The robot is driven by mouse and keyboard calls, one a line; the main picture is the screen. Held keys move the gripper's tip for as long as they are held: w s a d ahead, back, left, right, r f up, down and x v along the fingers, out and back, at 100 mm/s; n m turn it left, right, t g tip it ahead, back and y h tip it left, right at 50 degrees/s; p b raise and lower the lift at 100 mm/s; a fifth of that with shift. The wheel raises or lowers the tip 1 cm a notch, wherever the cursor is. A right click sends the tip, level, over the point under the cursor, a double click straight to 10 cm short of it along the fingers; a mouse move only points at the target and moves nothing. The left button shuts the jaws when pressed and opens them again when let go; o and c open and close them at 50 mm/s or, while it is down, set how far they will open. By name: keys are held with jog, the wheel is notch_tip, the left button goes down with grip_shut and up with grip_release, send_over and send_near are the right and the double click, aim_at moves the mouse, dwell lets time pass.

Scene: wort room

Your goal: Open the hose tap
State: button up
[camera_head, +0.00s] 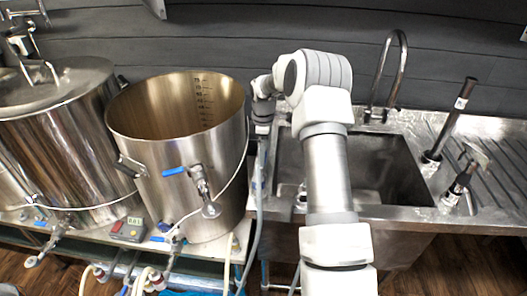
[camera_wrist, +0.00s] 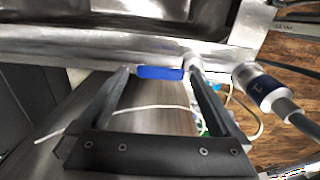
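A blue lever handle (camera_wrist: 160,73), which looks like that of the hose tap, lies across the gap between the fingertips in the wrist view. My gripper (camera_wrist: 158,68) is open, with one finger on each side of the blue handle. I cannot tell whether a finger touches it. A grey hose with a blue-and-white fitting (camera_wrist: 258,86) lies to the right of the right finger. In the head view my gripper (camera_head: 262,118) points down between the open kettle and the sink, above a hanging grey hose (camera_head: 259,190). The tap handle cannot be made out there.
The open steel kettle (camera_head: 160,150), with its own blue-handled valve (camera_head: 176,171), stands close on the left. The sink (camera_head: 385,170) and its curved faucet (camera_head: 401,60) are on the right. A thin pale hose (camera_wrist: 110,112) crosses behind the fingers.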

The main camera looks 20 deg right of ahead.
notch_tip(320, 180, up, 17)
jog(key=shift+r+p, duration=0.2)
jog(key=shift+p, duration=0.25)
dwell(0.4)
jog(key=s+a+r+m+t+h, duration=0.1)
jog(key=s+a+r+m, duration=0.2)
jog(key=s+a+r, duration=0.4)
jog(key=s+a+r+m+t, duration=0.2)
jog(key=s+a+r, duration=0.25)
jog(key=s, duration=0.35)
jog(key=s+a+f+m+t, duration=0.1)
jog(key=s+m, duration=0.1)
jog(key=s, duration=0.4)
jog(key=s+a+f+m, duration=0.1)
jog(key=s+a+m, duration=0.1)
jog(key=s, duration=0.5)
jog(key=s+a+f+m+t+y, duration=0.1)
jog(key=s+m, duration=0.2)
jog(key=s, duration=0.4)
jog(key=shift+a+t, duration=0.2)
jog(key=shift+t, duration=0.1)
